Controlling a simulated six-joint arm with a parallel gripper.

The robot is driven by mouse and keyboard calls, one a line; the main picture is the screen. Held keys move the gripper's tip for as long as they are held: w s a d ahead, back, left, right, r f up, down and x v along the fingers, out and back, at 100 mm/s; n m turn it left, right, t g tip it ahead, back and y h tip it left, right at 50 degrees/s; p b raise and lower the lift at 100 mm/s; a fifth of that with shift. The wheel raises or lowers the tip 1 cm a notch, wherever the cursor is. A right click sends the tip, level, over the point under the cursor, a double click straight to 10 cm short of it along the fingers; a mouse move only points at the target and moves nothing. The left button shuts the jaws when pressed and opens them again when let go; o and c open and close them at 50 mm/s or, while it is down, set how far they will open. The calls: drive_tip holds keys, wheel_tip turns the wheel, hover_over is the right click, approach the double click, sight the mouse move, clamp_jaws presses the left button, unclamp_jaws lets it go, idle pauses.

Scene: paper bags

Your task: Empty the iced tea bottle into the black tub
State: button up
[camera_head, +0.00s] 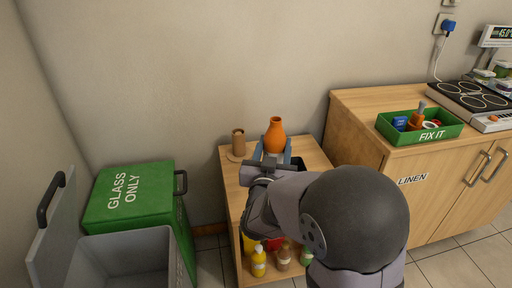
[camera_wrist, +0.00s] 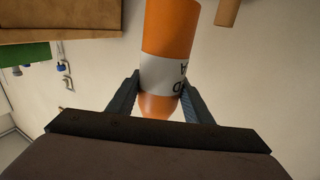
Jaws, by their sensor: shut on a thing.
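The orange bottle (camera_head: 275,137), which I take for the iced tea bottle, is held above the small wooden cabinet in the head view, about upright with its narrow neck up. My gripper (camera_head: 272,158) is shut around it, one finger on each side. The wrist view is turned over and shows the bottle (camera_wrist: 168,30) with a white lettered band between the fingers of my gripper (camera_wrist: 162,103). A dark edge (camera_head: 299,163) just right of the gripper may be the black tub; my arm hides most of it. No liquid is seen leaving the bottle.
A brown cylinder (camera_head: 238,143) on a round base stands left on the cabinet top (camera_head: 230,175). Several small bottles (camera_head: 258,263) stand on the shelf below. A green crate (camera_head: 420,126) and a hob (camera_head: 478,98) are on the right counter. Green and grey bins stand left.

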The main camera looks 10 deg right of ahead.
drive_tip(key=s+d+m+g+h+p, duration=0.2)
drive_tip(key=d+h+p, duration=0.1)
drive_tip(key=d, duration=0.9)
drive_tip(key=s+d+m+g+h+p, duration=0.2)
drive_tip(key=s+d+h+p, duration=0.1)
drive_tip(key=d, duration=0.9)
drive_tip(key=w+a+r+n+t+y, duration=0.2)
drive_tip(key=w+a+n+t+y, duration=0.35)
drive_tip(key=w+a+y, duration=0.2)
wheel_tip(320, 180, down, 8)
drive_tip(key=n+g+h, duration=0.1)
drive_tip(key=n+g, duration=0.3)
drive_tip(key=n, duration=1.3)
drive_tip(key=shift+s+r+h+p, duration=0.15)
drive_tip(key=shift+s+h+p, duration=0.2)
drive_tip(key=shift+p, duration=0.1)
drive_tip(key=shift+n, duration=0.25)
